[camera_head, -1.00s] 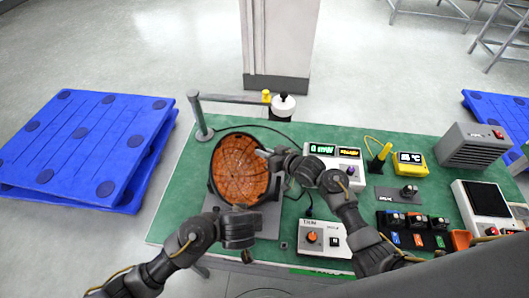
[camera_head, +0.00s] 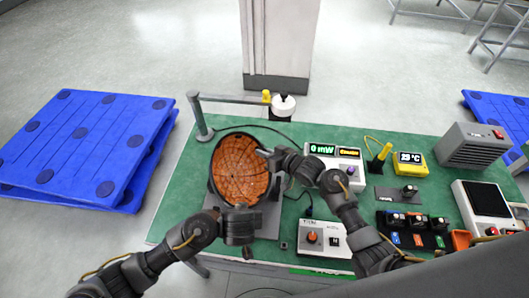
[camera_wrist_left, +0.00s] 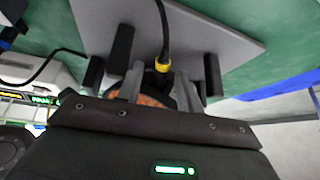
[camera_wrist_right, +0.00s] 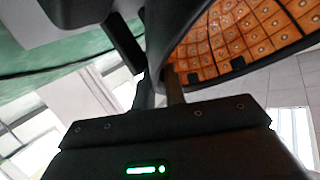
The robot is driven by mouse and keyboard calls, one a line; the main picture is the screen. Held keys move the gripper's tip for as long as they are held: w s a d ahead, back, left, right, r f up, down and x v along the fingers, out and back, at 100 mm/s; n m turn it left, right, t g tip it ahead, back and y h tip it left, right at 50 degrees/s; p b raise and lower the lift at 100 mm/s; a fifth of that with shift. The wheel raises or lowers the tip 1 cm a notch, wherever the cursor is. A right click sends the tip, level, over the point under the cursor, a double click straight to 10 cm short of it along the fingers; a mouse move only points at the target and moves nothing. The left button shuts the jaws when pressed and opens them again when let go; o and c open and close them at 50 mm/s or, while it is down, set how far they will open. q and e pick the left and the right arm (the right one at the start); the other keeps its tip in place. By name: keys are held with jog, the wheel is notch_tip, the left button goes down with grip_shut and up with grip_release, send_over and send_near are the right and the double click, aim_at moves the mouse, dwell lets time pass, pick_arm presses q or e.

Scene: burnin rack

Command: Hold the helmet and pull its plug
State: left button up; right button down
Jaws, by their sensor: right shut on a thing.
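The helmet (camera_head: 239,165) is a dark bowl with a gridded orange inside, tilted on a grey stand plate (camera_head: 268,222). My right gripper (camera_head: 266,155) is shut on the right side of its rim. In the right wrist view the helmet's orange lining (camera_wrist_right: 235,35) shows beside the fingers (camera_wrist_right: 165,78). My left gripper (camera_head: 240,207) is at the helmet's near edge. In the left wrist view its fingers (camera_wrist_left: 158,84) stand apart on either side of the yellow-collared plug (camera_wrist_left: 163,66), whose black cable (camera_wrist_left: 164,30) runs up the picture. The plug's seat is hidden.
The green bench (camera_head: 180,205) holds a meter box (camera_head: 335,160), a control box with an orange knob (camera_head: 323,238) and a yellow thermometer (camera_head: 411,164) at right. A post (camera_head: 203,122) with a horizontal arm stands behind the helmet. Blue pallets (camera_head: 80,145) lie at left.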

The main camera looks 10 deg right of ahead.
pick_arm(q)
jog(key=shift+c, duration=0.2)
dwell(0.5)
grip_shut()
jog(key=shift+s, duration=0.1)
jog(key=shift+s+a+f, duration=0.1)
jog(key=shift+s+f, duration=0.2)
jog(key=shift+s, duration=0.6)
jog(key=shift+s+a+f, duration=0.1)
jog(key=shift+s+f, duration=0.25)
jog(key=shift+s, duration=0.55)
jog(key=shift+s+a+f, duration=0.1)
jog(key=shift+s+f, duration=0.2)
jog(key=shift+s, duration=0.6)
pick_arm(e)
jog(key=c, duration=1.4)
grip_release()
jog(key=shift+o, duration=0.2)
